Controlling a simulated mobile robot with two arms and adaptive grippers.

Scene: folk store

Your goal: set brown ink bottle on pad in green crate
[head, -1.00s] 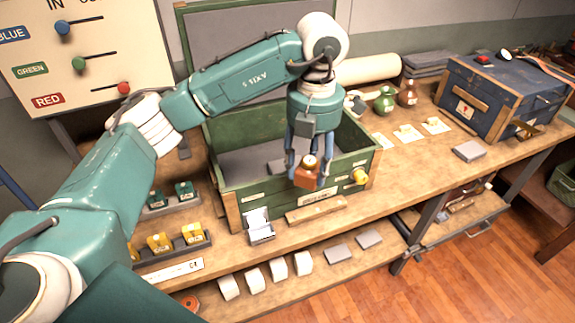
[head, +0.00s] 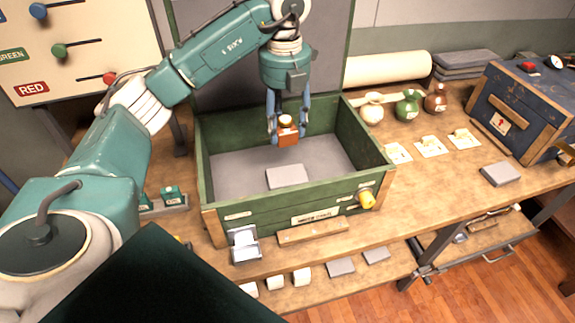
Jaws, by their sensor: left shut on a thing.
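My left gripper (head: 287,130) is shut on the brown ink bottle (head: 287,136), a small orange-brown block shape with a pale top. It holds the bottle upright above the inside of the green crate (head: 290,214), toward its back. The crate is open on top, with a grey floor. A light grey pad (head: 287,176) lies on the crate floor, nearer the front wall. The bottle is behind and above the pad in the picture, apart from it. My right gripper does not show.
A yellow knob (head: 366,199) sticks out of the crate's front. White, green (head: 408,106) and brown round bottles stand right of the crate, behind several cards. A blue chest (head: 525,110) and a loose grey pad (head: 501,173) are farther right. A board with coloured sliders stands back left.

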